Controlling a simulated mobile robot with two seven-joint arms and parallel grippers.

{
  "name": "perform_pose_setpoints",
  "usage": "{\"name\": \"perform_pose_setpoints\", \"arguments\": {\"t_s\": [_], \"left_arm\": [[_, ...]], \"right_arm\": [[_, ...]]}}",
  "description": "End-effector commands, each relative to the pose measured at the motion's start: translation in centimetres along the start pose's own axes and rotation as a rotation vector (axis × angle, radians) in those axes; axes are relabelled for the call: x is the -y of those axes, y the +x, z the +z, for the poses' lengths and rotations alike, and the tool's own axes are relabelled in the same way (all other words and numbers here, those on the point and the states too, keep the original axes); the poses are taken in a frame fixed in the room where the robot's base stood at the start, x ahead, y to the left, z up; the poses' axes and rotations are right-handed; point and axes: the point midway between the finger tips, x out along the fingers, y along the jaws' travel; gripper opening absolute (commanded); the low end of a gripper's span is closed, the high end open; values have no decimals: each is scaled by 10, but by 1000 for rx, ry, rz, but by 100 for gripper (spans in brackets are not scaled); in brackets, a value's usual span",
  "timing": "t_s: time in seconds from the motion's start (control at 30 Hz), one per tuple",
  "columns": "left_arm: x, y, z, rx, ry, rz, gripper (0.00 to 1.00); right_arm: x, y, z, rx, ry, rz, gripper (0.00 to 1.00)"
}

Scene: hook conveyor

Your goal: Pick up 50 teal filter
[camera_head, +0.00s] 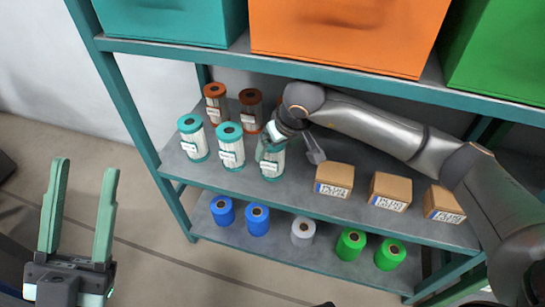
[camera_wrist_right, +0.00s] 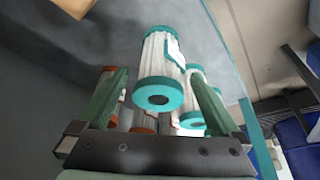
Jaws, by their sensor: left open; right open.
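Three white pleated filters with teal caps stand in the front row of the middle shelf: the left one (camera_head: 193,138), the middle one (camera_head: 230,147) and the right one (camera_head: 271,171). My right gripper (camera_head: 270,147) is at the right one and partly hides its top. In the right wrist view a teal filter (camera_wrist_right: 161,69) lies between the two spread green fingers of this gripper (camera_wrist_right: 158,78), with gaps at its sides. More teal and orange-brown caps show behind it. My left gripper (camera_head: 87,168) is open and empty, left of the shelf.
Brown-capped filters (camera_head: 215,103) stand behind the teal ones. Cardboard boxes (camera_head: 334,178) stand to the right. The upper shelf (camera_head: 330,67) holds teal, orange and green bins. Blue (camera_head: 257,220), white (camera_head: 303,231) and green (camera_head: 351,244) rolls stand on the lower shelf (camera_head: 275,248).

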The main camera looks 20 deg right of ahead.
Motion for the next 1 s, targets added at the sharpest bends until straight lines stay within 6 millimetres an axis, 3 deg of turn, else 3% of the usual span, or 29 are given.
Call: {"name": "perform_pose_setpoints", "arguments": {"t_s": [0.13, 0.4, 0.7, 1.0], "left_arm": [[-1, -2, 2, 1, 0, 1, 50], [-9, -14, 16, 11, 10, 9, 50], [-10, -14, 17, 18, 12, 12, 50], [-10, -14, 17, 17, 10, 11, 50]], "right_arm": [[0, 5, -9, 0, 2, -1, 100], [0, 49, -6, 1, 2, -1, 100], [0, 53, -7, -1, 1, -1, 100], [0, 53, -7, 0, 1, -1, 68]]}}
